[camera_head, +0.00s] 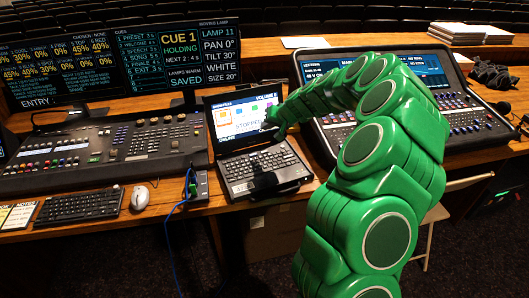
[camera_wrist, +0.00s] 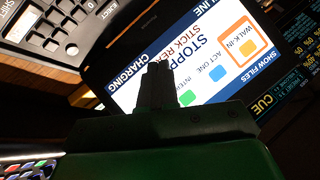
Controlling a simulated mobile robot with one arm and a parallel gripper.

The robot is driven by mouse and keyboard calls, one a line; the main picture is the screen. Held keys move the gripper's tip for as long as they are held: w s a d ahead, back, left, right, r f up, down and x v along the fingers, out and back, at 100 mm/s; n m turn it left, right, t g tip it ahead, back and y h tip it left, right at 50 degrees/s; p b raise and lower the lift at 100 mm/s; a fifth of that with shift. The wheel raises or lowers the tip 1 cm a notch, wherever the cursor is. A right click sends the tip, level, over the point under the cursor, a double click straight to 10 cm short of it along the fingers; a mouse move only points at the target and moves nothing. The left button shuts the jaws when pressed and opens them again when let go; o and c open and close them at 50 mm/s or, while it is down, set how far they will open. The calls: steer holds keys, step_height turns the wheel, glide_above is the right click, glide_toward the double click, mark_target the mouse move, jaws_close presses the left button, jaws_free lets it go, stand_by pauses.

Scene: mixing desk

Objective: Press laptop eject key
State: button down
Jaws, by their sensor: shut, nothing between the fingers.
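The open laptop stands mid-desk, with its lit screen (camera_head: 236,120) showing file tiles and the word "STOPPED". Its dark keyboard (camera_head: 245,168) lies below the screen.
A lighting console (camera_head: 110,145) stands left of the laptop, and a second console (camera_head: 465,115) with a screen stands right, partly behind my arm. A keyboard (camera_head: 80,206) and white mouse (camera_head: 140,197) lie at front left. A blue cable (camera_head: 174,208) hangs over the edge.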

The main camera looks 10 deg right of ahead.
steer(key=shift+f, duration=4.4)
steer(key=shift+f, duration=0.1)
steer(key=shift+f, duration=0.3)
steer(key=shift+f, duration=0.3)
steer(key=shift+r, duration=0.7)
steer(key=shift+r, duration=0.1)
steer(key=shift+r, duration=2.45)
